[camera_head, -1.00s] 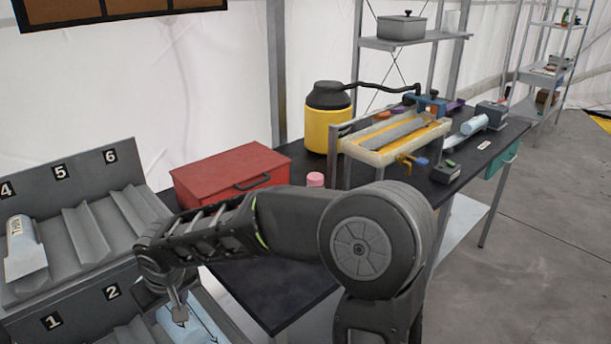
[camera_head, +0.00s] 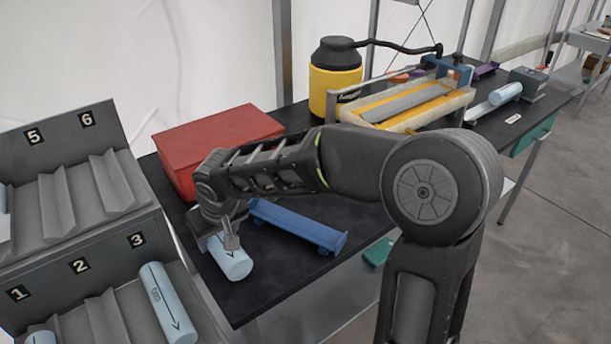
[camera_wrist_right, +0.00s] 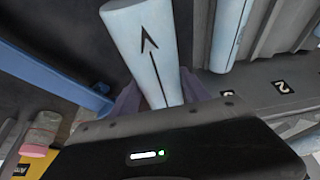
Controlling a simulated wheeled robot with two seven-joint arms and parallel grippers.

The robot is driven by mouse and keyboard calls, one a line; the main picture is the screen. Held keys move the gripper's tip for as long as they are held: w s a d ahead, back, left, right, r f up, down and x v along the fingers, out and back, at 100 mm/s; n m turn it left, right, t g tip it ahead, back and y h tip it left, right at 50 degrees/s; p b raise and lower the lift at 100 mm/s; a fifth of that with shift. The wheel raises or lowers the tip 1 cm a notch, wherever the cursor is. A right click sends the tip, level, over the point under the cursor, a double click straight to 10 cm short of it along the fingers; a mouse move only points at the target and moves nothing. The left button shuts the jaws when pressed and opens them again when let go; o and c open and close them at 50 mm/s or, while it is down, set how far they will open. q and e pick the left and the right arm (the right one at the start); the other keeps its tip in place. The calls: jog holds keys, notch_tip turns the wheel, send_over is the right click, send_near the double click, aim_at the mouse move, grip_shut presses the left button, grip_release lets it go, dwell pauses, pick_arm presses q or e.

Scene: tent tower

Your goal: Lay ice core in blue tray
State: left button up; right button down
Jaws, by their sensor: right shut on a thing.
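My right gripper (camera_head: 228,240) is shut on a pale blue ice core (camera_head: 234,264), a cylinder with a dark arrow. It holds the core over the black bench's near part, left of the blue tray. The blue tray (camera_head: 300,228) is a long, narrow trough on the bench, partly hidden by my right arm. In the right wrist view the held core (camera_wrist_right: 148,45) points up and away between the fingers, and the blue tray (camera_wrist_right: 50,75) lies apart at the left. My left gripper is not in view.
A grey rack with numbered slots (camera_head: 105,320) stands at the left; another core (camera_head: 168,303) lies in slot 3. A red box (camera_head: 215,140) and a yellow-black flask (camera_head: 335,80) stand behind my arm. A cutting rig (camera_head: 420,105) is farther right.

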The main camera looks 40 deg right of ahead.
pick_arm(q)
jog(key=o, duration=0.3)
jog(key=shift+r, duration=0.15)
pick_arm(e)
jog(key=shift+d+r, duration=0.15)
jog(key=shift+d, duration=0.1)
pick_arm(q)
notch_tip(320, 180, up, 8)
jog(key=p, duration=0.9)
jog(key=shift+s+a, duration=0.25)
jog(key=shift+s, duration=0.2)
pick_arm(e)
jog(key=s+d+r+n+y, duration=0.1)
jog(key=d+r, duration=0.3)
jog(key=d, duration=0.4)
jog(key=s+d+r+n+g+y, duration=0.1)
jog(key=s+d+r+n+y, duration=0.1)
jog(key=d, duration=0.7)
notch_tip(320, 180, up, 3)
jog(key=shift+s+f+n+y, duration=0.1)
jog(key=shift+s+n+y, duration=0.2)
jog(key=shift+s+y, duration=0.35)
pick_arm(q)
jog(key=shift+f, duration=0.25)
